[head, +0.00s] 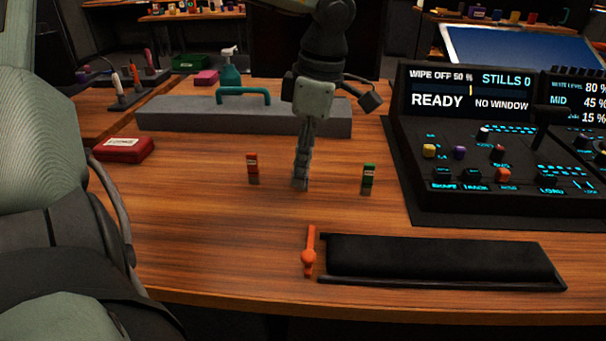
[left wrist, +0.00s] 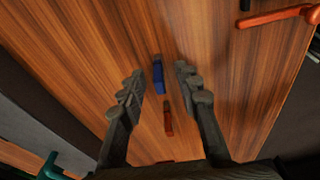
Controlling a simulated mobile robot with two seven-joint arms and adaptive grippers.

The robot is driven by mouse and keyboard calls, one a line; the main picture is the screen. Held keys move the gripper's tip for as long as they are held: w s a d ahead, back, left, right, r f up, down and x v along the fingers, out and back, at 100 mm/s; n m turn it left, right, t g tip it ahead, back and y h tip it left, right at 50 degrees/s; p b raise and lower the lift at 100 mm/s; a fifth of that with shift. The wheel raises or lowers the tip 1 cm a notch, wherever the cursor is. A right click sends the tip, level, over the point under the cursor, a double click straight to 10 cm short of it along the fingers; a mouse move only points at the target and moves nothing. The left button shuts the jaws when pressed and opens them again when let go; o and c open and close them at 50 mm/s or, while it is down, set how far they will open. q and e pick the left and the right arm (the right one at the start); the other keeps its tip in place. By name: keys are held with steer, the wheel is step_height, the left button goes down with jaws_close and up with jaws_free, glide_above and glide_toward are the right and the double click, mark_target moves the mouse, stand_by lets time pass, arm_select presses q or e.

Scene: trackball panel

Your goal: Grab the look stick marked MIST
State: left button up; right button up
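Small upright look sticks stand on the wooden table. A red one (head: 253,168) is left of my left gripper (head: 300,186) in the head view. A green one (head: 369,179) is to its right. A blue stick (left wrist: 158,74) shows in the left wrist view between the fingertips; in the head view the gripper hides it. The red stick (left wrist: 168,120) also shows there, lower down. No label reads clearly, so I cannot tell which is MIST. My left gripper points down, fingers apart; contact with the blue stick cannot be told. My right gripper is out of view.
An orange lever (head: 309,256) and a black padded rest (head: 440,260) lie in front. A control panel (head: 465,185) stands at right. A grey block (head: 180,119) with a teal handle (head: 243,91) is behind; a red case (head: 122,150) lies at left.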

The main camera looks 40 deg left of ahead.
arm_select(q)
steer(key=shift+c, duration=0.6)
jaws_close()
